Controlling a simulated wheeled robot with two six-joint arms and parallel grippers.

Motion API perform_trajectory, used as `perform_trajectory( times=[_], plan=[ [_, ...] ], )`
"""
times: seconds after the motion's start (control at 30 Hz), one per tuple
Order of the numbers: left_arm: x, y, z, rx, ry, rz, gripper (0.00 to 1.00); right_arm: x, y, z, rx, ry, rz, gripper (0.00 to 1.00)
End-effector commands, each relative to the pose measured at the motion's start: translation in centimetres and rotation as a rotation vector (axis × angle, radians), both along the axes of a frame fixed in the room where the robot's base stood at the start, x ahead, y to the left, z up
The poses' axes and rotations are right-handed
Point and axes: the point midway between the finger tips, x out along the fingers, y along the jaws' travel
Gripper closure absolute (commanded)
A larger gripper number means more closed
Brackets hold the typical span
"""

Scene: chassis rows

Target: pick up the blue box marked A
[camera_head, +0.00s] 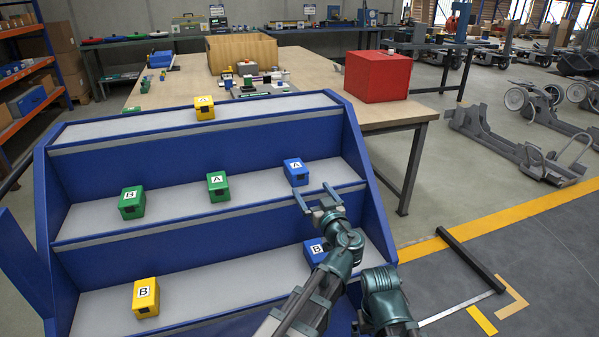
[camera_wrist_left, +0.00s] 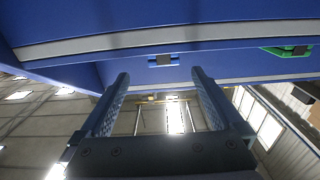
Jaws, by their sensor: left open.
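The blue box marked A (camera_head: 296,172) stands on the middle shelf toward its right end, label facing up. My left gripper (camera_head: 313,191) is open and empty, just in front of and slightly right of this box, its fingers pointing toward the shelf. In the left wrist view, which looks upside down, the open fingers of the left gripper (camera_wrist_left: 160,76) frame a small blue box (camera_wrist_left: 163,60) beyond their tips; its label is not visible there. The box is apart from the fingers. My right gripper is not in view.
The blue rack (camera_head: 200,157) also holds yellow A (camera_head: 205,108) on top, green B (camera_head: 132,203) and green A (camera_head: 218,187) on the middle shelf, yellow B (camera_head: 146,298) and blue B (camera_head: 316,252) below. The right side panel (camera_head: 372,185) is close. A red box (camera_head: 376,76) sits behind.

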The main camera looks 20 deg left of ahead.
Motion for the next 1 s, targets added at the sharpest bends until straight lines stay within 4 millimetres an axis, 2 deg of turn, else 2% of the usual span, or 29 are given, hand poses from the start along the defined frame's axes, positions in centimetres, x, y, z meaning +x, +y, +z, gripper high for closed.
perform_trajectory(
  times=[0.2,0.33,0.5,0.77,1.0],
  plan=[
    [3.8,2.4,0.0,0.0,0.001,0.004,0.0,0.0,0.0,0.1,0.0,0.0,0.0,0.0],
    [5.4,3.5,0.1,0.0,0.001,0.003,0.0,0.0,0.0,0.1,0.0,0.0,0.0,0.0],
    [6.4,4.3,0.1,0.0,0.001,0.001,0.0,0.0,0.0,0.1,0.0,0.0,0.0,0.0],
    [6.7,4.6,0.2,0.0,0.002,0.001,0.0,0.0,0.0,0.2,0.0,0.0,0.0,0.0],
    [8.8,6.4,1.0,0.0,0.002,0.003,0.0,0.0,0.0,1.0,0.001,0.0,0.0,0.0]
  ],
)
